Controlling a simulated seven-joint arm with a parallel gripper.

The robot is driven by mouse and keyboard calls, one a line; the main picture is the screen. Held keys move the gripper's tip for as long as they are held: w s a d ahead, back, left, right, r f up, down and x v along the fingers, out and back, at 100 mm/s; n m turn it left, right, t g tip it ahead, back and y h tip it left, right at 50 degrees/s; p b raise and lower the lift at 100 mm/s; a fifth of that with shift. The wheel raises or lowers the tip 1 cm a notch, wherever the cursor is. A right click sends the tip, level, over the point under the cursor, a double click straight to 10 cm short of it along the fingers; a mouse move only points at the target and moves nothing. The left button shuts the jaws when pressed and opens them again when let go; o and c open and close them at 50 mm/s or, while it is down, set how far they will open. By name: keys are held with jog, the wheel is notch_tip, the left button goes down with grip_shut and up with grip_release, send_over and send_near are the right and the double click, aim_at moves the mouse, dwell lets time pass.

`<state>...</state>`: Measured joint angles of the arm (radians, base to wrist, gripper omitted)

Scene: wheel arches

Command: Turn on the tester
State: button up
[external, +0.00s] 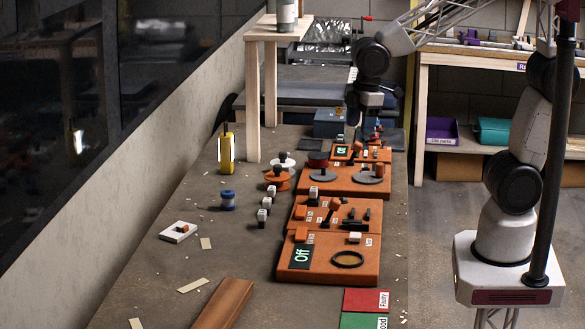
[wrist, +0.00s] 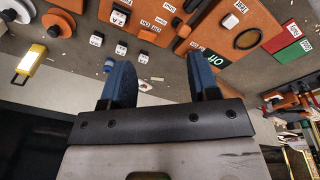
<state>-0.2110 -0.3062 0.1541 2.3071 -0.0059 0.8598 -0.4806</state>
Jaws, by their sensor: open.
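The tester (external: 325,266) is the nearest orange panel on the bench. Its green display (external: 301,255) reads "Off". A small orange block (external: 301,235), a white block (external: 355,238) and a black ring (external: 347,259) are on it. In the wrist view the tester (wrist: 262,17) is at the upper right, with its white block (wrist: 230,20) and black ring (wrist: 248,39); a finger partly covers the display (wrist: 217,58). My gripper (wrist: 156,62) is open and empty. In the external view my gripper (external: 366,118) is above the far panels, away from the tester; its fingertips are hard to make out.
More orange panels (external: 345,180) with pegs and discs stand in a row behind the tester. Several small blocks (external: 265,205), a blue spool (external: 228,200) and a yellow lamp (external: 226,154) are to their left. Red (external: 360,300) and green (external: 360,321) labelled areas lie in front. A wooden stand rises behind.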

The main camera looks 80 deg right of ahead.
jog(key=w+a+f+n, duration=0.55)
jog(key=w+a, duration=0.25)
jog(key=a, duration=0.2)
jog(key=n+g, duration=0.1)
jog(key=n, duration=0.4)
send_over(300, 238)
jog(key=shift+m, duration=0.25)
notch_tip(300, 238, down, 9)
jog(key=shift+a, duration=0.15)
jog(key=shift+f, duration=0.1)
jog(key=shift+f, duration=3.8)
